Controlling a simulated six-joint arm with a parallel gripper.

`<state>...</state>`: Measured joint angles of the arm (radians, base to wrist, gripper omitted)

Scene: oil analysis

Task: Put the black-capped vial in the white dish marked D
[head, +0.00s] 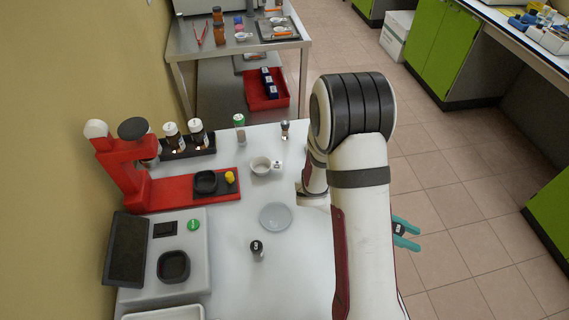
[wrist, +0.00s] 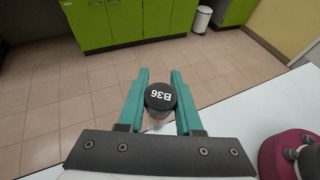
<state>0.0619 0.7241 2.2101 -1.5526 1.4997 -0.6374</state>
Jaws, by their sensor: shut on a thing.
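My gripper (head: 415,234) has teal fingers and is out past the table's right edge, above the floor. In the wrist view my gripper (wrist: 160,78) is shut on a vial with a black cap (wrist: 160,97) marked B36; its clear body shows partly below the cap. A small white dish (head: 260,167) stands on the table left of my arm, with a small white tag (head: 277,165) at its right whose letter is too small to read. Another black-capped vial (head: 257,248) stands on the table near the front.
A clear round dish (head: 275,217) lies mid-table. A red stand (head: 130,172), a grey scale (head: 190,245) and a rack of white-capped bottles (head: 185,148) fill the left. A green-capped vial (head: 239,121) and a small vial (head: 285,130) stand at the back.

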